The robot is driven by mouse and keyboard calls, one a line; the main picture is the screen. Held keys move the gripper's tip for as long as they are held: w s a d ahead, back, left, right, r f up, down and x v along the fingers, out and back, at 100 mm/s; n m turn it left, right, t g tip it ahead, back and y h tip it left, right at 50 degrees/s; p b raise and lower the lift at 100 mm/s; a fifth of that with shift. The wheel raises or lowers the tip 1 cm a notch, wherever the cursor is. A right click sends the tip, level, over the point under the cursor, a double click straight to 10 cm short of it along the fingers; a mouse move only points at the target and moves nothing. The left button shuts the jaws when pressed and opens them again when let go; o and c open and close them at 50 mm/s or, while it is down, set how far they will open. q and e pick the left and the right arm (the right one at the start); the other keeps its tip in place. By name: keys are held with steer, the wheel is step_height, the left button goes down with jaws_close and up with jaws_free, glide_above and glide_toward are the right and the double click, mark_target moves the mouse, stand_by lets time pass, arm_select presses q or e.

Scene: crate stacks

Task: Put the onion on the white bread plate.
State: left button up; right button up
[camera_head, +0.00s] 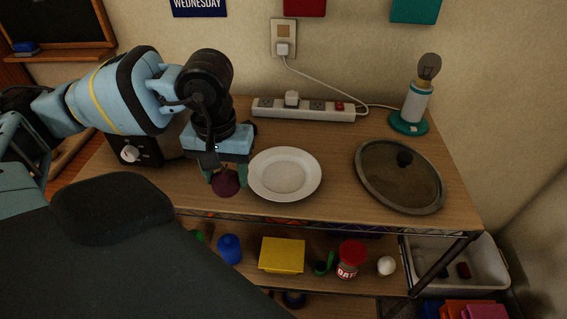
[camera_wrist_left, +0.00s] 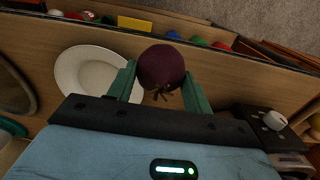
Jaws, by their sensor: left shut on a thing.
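The onion is dark purple and round (camera_head: 226,184), and my left gripper (camera_head: 226,176) is shut on it. In the left wrist view the onion (camera_wrist_left: 161,67) sits between the two green fingers of the left gripper (camera_wrist_left: 162,85), its stringy end toward the camera. The white bread plate (camera_head: 284,174) lies empty on the wooden top, just right of the gripper and onion. In the left wrist view the plate (camera_wrist_left: 88,76) is left of the onion. Whether the onion touches the wooden top is hard to tell. My right gripper does not show.
A glass lid (camera_head: 399,177) lies right of the plate. A power strip (camera_head: 304,110) and a lamp (camera_head: 411,118) stand behind. A dark appliance with a knob (camera_head: 130,154) is at the left. A lower shelf holds a yellow box (camera_head: 282,254) and a jar (camera_head: 351,259).

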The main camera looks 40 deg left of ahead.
arm_select(q)
steer(key=p, duration=0.1)
glide_above(284, 175)
steer(key=shift+f, duration=1.15)
step_height(284, 175, down, 2)
steer(key=shift+p, duration=0.4)
steer(key=shift+f, duration=0.2)
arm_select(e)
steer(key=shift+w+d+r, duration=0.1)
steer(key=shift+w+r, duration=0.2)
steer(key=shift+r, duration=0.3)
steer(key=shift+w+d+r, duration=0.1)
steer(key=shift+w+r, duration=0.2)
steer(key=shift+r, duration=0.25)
arm_select(q)
steer(key=shift+f, duration=0.1)
steer(key=shift+f, duration=0.15)
steer(key=o, duration=1)
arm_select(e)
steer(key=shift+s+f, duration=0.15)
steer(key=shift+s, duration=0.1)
